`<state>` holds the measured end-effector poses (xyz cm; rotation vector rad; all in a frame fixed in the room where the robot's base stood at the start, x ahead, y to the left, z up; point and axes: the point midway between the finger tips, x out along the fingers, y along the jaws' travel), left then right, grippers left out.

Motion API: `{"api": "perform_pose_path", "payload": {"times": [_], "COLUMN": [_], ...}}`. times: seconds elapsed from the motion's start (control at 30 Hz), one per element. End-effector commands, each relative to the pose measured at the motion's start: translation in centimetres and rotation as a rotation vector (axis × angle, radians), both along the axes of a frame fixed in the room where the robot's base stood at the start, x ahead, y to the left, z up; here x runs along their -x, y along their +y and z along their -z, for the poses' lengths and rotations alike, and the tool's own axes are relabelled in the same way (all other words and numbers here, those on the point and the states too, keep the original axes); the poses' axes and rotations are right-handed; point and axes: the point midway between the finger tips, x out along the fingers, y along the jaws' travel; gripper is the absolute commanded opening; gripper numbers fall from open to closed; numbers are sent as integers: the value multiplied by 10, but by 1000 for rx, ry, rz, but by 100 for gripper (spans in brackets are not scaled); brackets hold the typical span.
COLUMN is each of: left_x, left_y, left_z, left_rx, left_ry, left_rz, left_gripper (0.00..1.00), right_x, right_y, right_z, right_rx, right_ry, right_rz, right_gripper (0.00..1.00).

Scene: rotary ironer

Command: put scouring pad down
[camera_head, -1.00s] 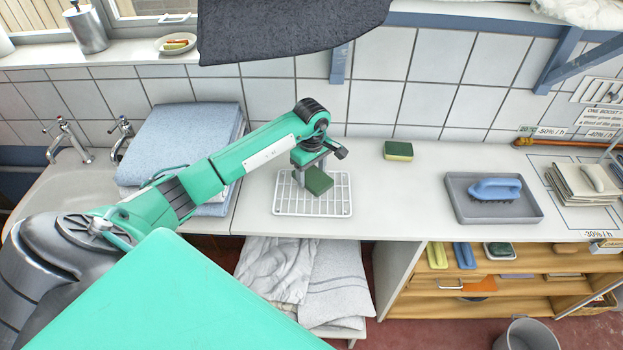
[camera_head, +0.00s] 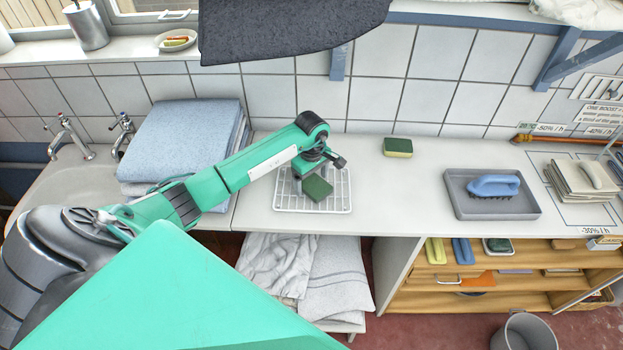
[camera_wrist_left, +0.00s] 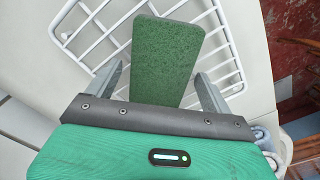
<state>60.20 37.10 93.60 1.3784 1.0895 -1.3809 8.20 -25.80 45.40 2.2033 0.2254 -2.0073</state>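The scouring pad (camera_head: 318,188), a green block, is at the wire rack (camera_head: 283,203) on the worktop. In the left wrist view the pad (camera_wrist_left: 166,58) lies over the white wires of the rack (camera_wrist_left: 95,32). My left gripper (camera_head: 308,184) is low over the rack, right at the pad. In the left wrist view its two fingers (camera_wrist_left: 160,78) stand apart on either side of the pad's near end, with a narrow gap showing at the left finger. The pad's underside is hidden, so full contact with the rack cannot be told. My right gripper is out of view.
A second green and yellow sponge (camera_head: 398,147) lies behind and right of the rack. A grey tray (camera_head: 463,207) with a blue brush (camera_head: 494,185) is further right. Folded blue towels (camera_head: 185,140) are at left by the sink. Worktop between rack and tray is clear.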

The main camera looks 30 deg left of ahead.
Motion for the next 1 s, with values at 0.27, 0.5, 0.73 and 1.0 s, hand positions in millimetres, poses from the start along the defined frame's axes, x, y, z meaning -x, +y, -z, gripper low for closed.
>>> {"api": "perform_pose_path", "payload": {"times": [0.27, 0.5, 0.73, 1.0], "left_x": [-1, -2, -1, 0], "left_y": [1, 1, 1, 0], "left_z": [-8, -57, -101, -122], "left_rx": [-1, -2, -2, 1], "left_ry": [-4, -8, -5, 0], "left_rz": [0, 1, 0, -1], "left_gripper": [84, 84, 84, 84], "right_x": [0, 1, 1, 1], "right_y": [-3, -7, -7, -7], "right_z": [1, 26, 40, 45], "right_rx": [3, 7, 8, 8], "right_ry": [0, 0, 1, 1], "right_rz": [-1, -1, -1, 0], "right_gripper": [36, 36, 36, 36]}}
